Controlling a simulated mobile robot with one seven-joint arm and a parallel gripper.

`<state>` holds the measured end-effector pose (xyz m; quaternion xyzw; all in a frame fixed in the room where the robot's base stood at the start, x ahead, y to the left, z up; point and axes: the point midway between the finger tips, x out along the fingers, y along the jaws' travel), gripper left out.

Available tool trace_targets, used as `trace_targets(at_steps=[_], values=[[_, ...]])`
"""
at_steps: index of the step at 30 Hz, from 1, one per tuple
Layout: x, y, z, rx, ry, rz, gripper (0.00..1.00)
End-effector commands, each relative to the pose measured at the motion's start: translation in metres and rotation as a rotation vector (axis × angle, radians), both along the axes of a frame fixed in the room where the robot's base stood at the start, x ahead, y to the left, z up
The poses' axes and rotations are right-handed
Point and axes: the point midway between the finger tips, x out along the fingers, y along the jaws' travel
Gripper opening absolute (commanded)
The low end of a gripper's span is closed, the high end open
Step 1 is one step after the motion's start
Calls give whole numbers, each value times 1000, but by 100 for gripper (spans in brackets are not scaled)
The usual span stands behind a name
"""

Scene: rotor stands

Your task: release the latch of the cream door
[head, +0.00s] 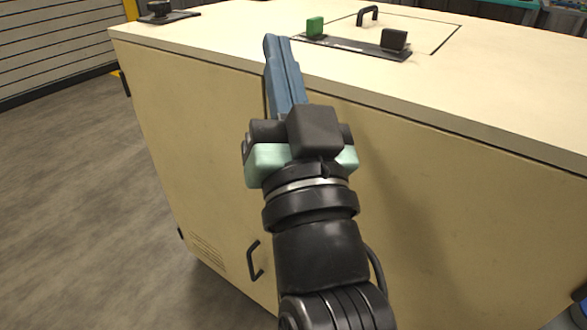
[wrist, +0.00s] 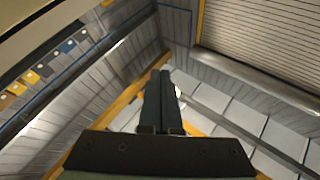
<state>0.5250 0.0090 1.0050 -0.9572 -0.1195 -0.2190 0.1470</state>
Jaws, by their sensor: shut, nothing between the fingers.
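The cream door (head: 195,150) is on the front of a cream cabinet and looks closed. A black pull handle (head: 254,260) sits low on it, and part of a second handle (head: 376,270) shows behind my arm. My gripper (head: 278,40) is shut and empty, its blue fingers pointing up at the front top edge of the cabinet. It also shows shut in the wrist view (wrist: 161,75). A dark plate with a green block (head: 315,27) and a black block (head: 394,40) lies on the top, right of the fingertips. I cannot tell which part is the latch; my gripper hides some of the front.
The cabinet top (head: 480,90) has a square panel with a black handle (head: 367,14). A black knob on a plate (head: 158,11) sits at the far left corner. The floor (head: 70,200) left of the cabinet is clear.

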Motion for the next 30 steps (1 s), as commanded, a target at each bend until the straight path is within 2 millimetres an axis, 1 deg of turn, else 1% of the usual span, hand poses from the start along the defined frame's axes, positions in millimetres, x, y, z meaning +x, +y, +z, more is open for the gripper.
trace_targets(at_steps=[1,2,3,5,6,8,9,12,13,15,18,19,23,30], values=[[12,-5,-47,77,103,59,0],[16,-6,-72,130,155,97,0],[19,-8,-104,207,221,144,0],[18,-14,-151,337,313,202,0],[14,-18,-182,428,371,234,0],[6,-26,-224,569,443,268,0],[-2,-31,-250,663,484,282,0],[-24,-44,-304,876,558,298,0],[-30,-48,-317,931,572,298,0],[-44,-55,-341,1041,596,292,0],[-58,-62,-363,1145,612,286,0],[-60,-63,-366,1165,613,285,0],[-65,-65,-373,1201,616,282,0],[-65,-65,-372,1199,615,284,0]])
